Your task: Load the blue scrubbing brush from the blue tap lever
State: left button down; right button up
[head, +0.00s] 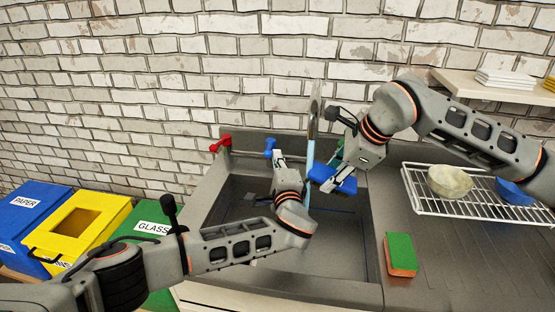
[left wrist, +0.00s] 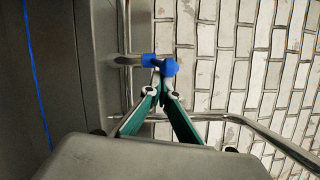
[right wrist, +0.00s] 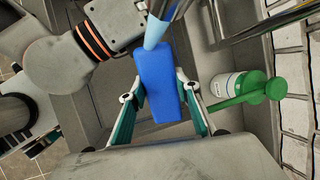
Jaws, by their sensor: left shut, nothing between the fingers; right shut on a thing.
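My left gripper (head: 279,158) is shut and empty beside the blue tap lever (head: 270,148) at the sink's back edge. In the left wrist view its closed fingertips (left wrist: 159,76) meet at the blue lever (left wrist: 166,66); I cannot tell whether they touch it. My right gripper (head: 338,181) is shut on the blue scrubbing brush (head: 322,175) above the sink. In the right wrist view the brush (right wrist: 157,90) sits between the fingers. A light blue water stream (head: 309,160) comes down from the tap and meets the brush's end in the right wrist view (right wrist: 156,32).
The red tap lever (head: 220,144) is left of the blue one. A green-and-white bottle (right wrist: 238,86) stands near the brush. A green-orange sponge (head: 400,254) lies right of the sink (head: 225,210). A wire rack (head: 465,209) holds bowls. Bins stand at left.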

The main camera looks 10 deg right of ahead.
pick_arm(q)
jog(key=shift+f, duration=0.1)
jog(key=shift+a, duration=0.75)
jog(key=s, duration=1)
jog(key=shift+a, duration=0.35)
jog(key=shift+w, duration=0.1)
